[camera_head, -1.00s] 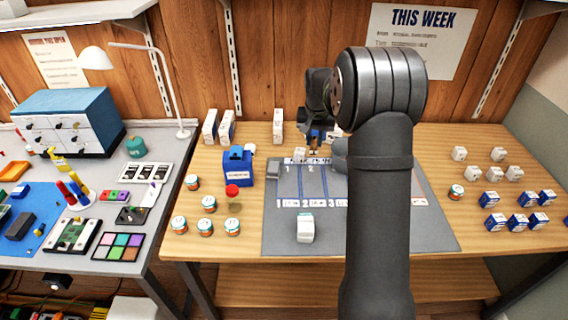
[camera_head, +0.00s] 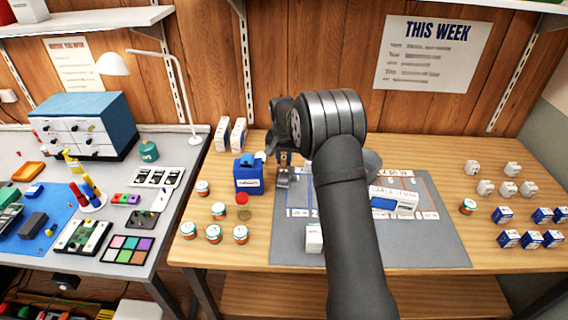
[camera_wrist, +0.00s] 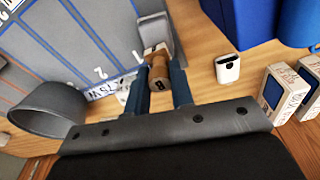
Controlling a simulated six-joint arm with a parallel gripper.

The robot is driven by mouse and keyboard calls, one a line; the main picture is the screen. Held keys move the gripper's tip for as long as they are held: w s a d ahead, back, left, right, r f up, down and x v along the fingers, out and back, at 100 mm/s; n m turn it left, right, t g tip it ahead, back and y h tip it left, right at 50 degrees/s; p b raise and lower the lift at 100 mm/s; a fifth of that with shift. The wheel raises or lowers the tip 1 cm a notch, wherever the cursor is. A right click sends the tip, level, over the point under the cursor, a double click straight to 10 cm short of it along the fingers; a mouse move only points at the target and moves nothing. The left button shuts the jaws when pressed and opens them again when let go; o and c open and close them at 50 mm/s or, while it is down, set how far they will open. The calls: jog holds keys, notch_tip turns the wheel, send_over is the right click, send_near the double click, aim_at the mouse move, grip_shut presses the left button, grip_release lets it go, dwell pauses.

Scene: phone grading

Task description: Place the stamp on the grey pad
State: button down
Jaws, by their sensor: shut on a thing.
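My gripper (camera_head: 284,163) is at the far left corner of the grey mat, beside the blue box. In the wrist view its two blue fingers (camera_wrist: 158,88) are shut on the stamp (camera_wrist: 157,72), a small wooden piece with a rounded handle and a pale, dark-marked part. From above, the stamp overlaps the mat's edge; whether it touches anything below cannot be told. The grey mat (camera_head: 440,235), the only large grey pad I can make out, lies on the wooden table with blue lane lines and number labels. My arm hides its middle.
A blue box (camera_head: 248,180) stands left of my gripper, with a red-topped item (camera_head: 242,199) and several small jars in front. A grey round cup (camera_wrist: 48,108) stands near the mat's far edge. White cartons (camera_head: 238,133) stand behind. Small boxes fill the table's right side.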

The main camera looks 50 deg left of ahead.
jog(key=shift+f, duration=1.05)
jog(key=shift+f, duration=0.15)
jog(key=c, duration=1.3)
grip_release()
jog(key=shift+o, duration=0.2)
notch_tip(320, 180, up, 12)
jog(key=s, duration=0.1)
jog(key=shift+d, duration=0.45)
